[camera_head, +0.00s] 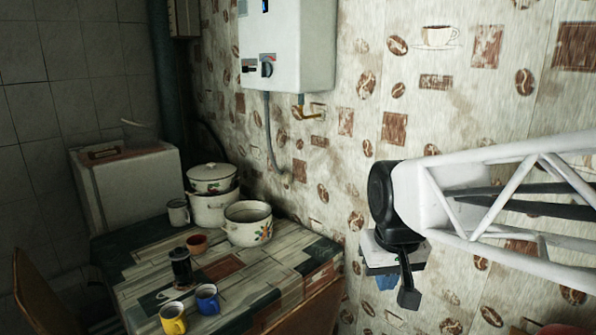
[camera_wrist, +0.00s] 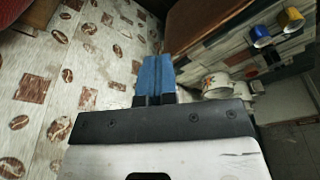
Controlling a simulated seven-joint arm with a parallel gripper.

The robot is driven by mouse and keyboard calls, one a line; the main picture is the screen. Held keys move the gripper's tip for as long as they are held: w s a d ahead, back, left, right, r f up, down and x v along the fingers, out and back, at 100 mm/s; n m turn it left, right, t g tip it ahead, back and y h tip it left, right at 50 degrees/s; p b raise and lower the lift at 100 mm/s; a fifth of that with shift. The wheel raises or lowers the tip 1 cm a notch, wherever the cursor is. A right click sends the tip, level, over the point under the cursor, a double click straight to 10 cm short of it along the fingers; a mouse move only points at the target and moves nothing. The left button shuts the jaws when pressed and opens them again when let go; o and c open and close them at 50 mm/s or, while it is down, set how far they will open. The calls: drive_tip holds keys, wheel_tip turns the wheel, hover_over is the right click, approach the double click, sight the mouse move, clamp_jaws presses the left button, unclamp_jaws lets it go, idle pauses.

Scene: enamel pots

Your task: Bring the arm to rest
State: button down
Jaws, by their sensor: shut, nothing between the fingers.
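My gripper (camera_head: 386,283) hangs at the right of the head view, in front of the patterned wall and to the right of the table. Its blue fingers are partly hidden behind my wrist there. In the wrist view my gripper (camera_wrist: 155,62) shows its two blue fingers together, with nothing between them. My white lattice arm reaches in from the right edge of the head view.
A water heater (camera_head: 310,50) hangs above. A chair (camera_head: 40,290) stands left.

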drive_tip(key=s+d+f, duration=0.1)
drive_tip(key=s+f, duration=0.1)
drive_tip(key=s, duration=0.3)
drive_tip(key=s+d+f+m, duration=0.1)
drive_tip(key=s+d+f, duration=0.1)
drive_tip(key=s, duration=0.4)
drive_tip(key=shift+d+f, duration=0.3)
drive_tip(key=shift+f, duration=0.2)
drive_tip(key=c, duration=1.8)
unclamp_jaws()
drive_tip(key=shift+c, duration=0.2)
